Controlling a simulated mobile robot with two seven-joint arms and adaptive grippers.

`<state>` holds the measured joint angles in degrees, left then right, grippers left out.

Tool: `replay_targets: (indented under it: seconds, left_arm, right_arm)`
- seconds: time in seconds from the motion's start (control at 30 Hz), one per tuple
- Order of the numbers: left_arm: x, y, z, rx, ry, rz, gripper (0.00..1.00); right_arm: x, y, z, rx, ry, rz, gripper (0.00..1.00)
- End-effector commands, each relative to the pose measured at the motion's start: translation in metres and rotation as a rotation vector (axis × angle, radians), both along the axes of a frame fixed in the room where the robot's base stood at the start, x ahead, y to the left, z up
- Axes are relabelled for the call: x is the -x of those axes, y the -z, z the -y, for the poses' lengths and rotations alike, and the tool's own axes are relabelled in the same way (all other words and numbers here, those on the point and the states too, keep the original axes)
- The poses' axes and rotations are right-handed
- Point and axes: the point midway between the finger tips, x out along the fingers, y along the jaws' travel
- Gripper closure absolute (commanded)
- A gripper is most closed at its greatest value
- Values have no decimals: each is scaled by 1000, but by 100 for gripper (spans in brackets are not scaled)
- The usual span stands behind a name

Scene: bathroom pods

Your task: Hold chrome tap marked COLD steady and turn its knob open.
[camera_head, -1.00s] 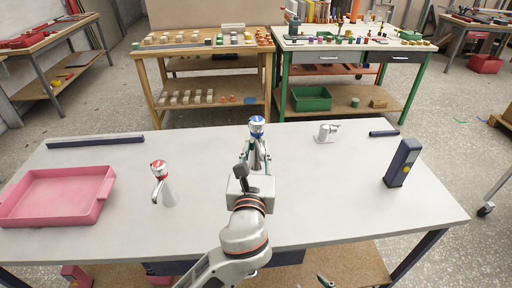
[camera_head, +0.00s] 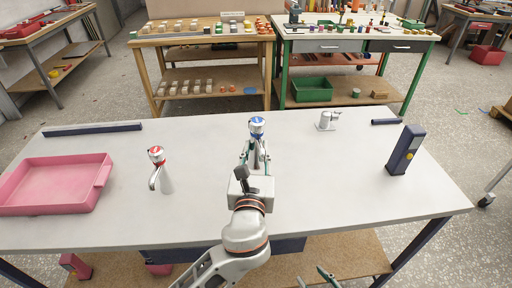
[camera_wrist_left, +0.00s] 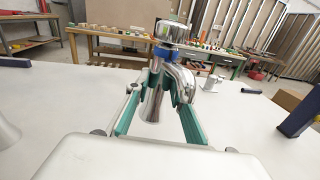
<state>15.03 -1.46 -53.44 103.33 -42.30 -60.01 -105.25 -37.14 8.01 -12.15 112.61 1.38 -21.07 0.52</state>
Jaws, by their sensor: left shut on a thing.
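The chrome tap with a blue band (camera_head: 257,128) stands upright near the middle of the white table; I cannot read any marking on it. My left gripper (camera_head: 255,156) is shut on its body, below the knob. In the left wrist view the green-padded fingers (camera_wrist_left: 160,100) flank the tap's chrome body (camera_wrist_left: 154,100), with the round knob (camera_wrist_left: 173,31) free above them. Whether its base touches the table is unclear. My right gripper (camera_head: 315,279) shows only partly at the bottom edge, its green tips apart with nothing visible between them.
A red-banded chrome tap (camera_head: 160,170) stands to the left, beside a pink tray (camera_head: 50,208). A plain silver fitting (camera_head: 327,121) and a dark blue upright device (camera_head: 404,150) are to the right. Dark bars (camera_head: 92,130) lie near the back edge. The front right table area is clear.

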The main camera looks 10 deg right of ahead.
Motion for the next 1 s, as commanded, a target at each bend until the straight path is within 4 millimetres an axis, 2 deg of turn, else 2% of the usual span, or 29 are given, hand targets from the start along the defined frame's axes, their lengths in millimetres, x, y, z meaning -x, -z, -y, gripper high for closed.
replay_targets:
  seconds: [1.0]
  left_arm:
    - [0, 49, 0, 1, 0, 4, 100]
  right_arm:
    - [8, 35, 0, 1, -1, -23, 60]
